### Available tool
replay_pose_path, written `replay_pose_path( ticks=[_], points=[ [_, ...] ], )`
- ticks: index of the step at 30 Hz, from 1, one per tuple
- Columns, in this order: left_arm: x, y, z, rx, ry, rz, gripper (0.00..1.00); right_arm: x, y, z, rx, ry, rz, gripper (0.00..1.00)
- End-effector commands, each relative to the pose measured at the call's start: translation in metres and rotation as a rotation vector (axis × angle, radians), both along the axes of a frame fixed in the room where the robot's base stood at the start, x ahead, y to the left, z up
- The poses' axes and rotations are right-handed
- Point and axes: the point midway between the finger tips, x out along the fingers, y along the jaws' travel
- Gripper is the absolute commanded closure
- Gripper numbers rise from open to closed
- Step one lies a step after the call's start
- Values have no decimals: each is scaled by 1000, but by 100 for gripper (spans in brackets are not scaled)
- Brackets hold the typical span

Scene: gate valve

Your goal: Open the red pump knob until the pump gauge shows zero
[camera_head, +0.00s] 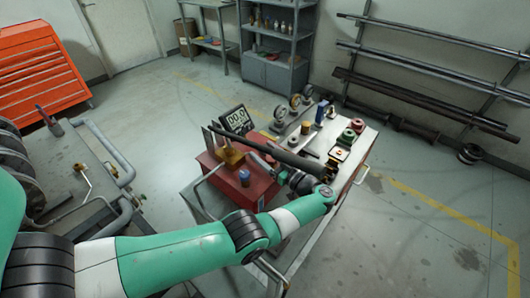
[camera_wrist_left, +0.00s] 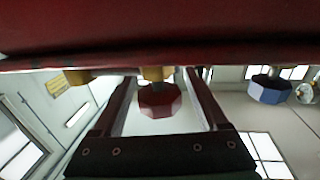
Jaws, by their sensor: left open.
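The red knob (camera_wrist_left: 160,100) is faceted and sits under a brass fitting in the left wrist view. My left gripper (camera_wrist_left: 163,78) is open, with one finger on each side of the knob. I cannot tell whether either finger touches it. The red pump housing (camera_wrist_left: 160,28) fills the top of that view; the red pump box (camera_head: 222,187) also shows on the cart in the head view. The red knob is not clear in the head view. My right gripper is not in view.
A blue knob (camera_wrist_left: 270,90) hangs beside the red one in the wrist view. A long dark bar (camera_head: 262,147) crosses above the box. Small parts, including a green-topped fitting (camera_head: 346,136), stand on the cart's right side. Open floor lies right of the cart.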

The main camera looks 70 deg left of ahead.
Motion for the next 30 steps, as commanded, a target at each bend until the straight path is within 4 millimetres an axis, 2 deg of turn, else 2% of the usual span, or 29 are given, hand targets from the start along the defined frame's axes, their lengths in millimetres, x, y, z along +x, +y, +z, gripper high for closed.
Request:
replay_pose_path(
  ticks=[4,8,15,18,22,30],
  points=[
    [4,-9,-1,0,0,-2,24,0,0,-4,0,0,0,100],
    [12,-33,-3,1,0,-5,24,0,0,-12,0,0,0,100],
    [30,-87,-7,0,-2,-4,24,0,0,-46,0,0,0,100],
    [35,-100,-7,-1,-1,-2,24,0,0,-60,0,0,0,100],
    [37,-109,-2,0,0,-1,24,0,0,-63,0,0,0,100],
    [37,-110,0,0,1,0,24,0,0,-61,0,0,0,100]
  ],
)
